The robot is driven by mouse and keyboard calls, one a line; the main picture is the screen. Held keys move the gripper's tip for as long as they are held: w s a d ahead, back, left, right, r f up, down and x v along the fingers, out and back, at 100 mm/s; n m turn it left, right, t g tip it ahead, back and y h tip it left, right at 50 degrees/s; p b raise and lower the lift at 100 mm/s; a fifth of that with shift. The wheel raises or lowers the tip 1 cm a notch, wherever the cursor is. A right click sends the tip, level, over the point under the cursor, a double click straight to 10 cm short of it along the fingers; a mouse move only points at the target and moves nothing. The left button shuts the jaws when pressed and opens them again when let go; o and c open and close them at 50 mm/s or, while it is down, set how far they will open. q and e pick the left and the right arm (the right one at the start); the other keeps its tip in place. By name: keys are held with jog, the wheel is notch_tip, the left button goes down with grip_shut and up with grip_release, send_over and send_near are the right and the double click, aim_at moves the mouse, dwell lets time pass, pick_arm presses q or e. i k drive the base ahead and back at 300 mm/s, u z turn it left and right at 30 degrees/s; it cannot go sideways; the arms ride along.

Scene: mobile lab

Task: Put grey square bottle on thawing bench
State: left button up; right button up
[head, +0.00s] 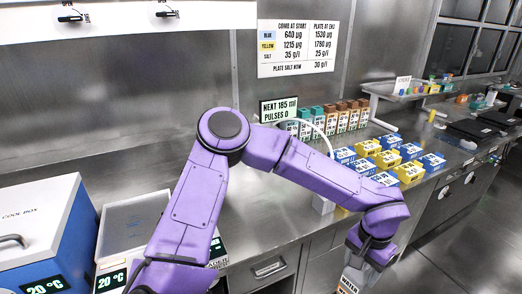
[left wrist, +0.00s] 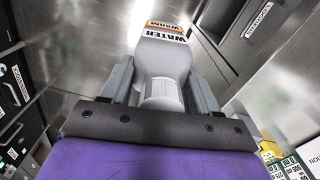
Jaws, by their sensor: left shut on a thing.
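My left gripper (head: 368,256) is at the lower right of the head view, in front of the counter edge and low. It is shut on a grey-white bottle (head: 348,287), cut off by the bottom edge. In the left wrist view the bottle (left wrist: 160,58) sits between the two fingers of the left gripper (left wrist: 162,90). Its label is orange and white and reads WATER; its full shape is hidden. I cannot tell which surface is the thawing bench. My right gripper is not in view.
A blue cool box (head: 45,240) is at left. A raised shelf (head: 385,92) stands farther right. Open floor (head: 465,250) lies at lower right.

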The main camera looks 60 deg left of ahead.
aim_at(276, 220)
jog(key=u, duration=0.5)
jog(key=i, duration=0.85)
jog(key=u, duration=0.55)
